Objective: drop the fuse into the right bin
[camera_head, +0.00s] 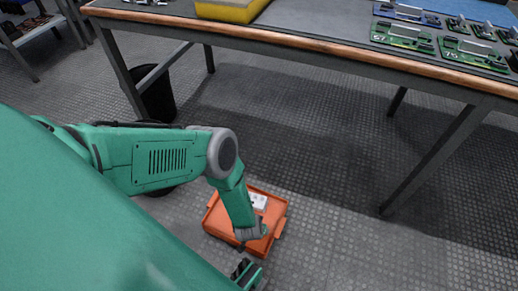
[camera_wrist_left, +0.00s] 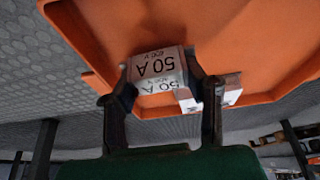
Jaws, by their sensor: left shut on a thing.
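The fuse is a pale block marked "50 A" (camera_wrist_left: 157,68), seen upside down in the left wrist view. My left gripper (camera_wrist_left: 165,90) is shut on it, with one dark finger at each side. The orange bin (camera_wrist_left: 240,35) fills the upper part of that view behind the fuse. In the head view the orange bin (camera_head: 226,221) stands on the floor, and my left forearm reaches down over it. The wrist hides part of the bin. A small white patch (camera_head: 258,201) shows inside the bin outline; I cannot tell what it is. My right gripper (camera_head: 245,270) seems to show partly at the bottom edge.
Floor right of the orange bin is clear.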

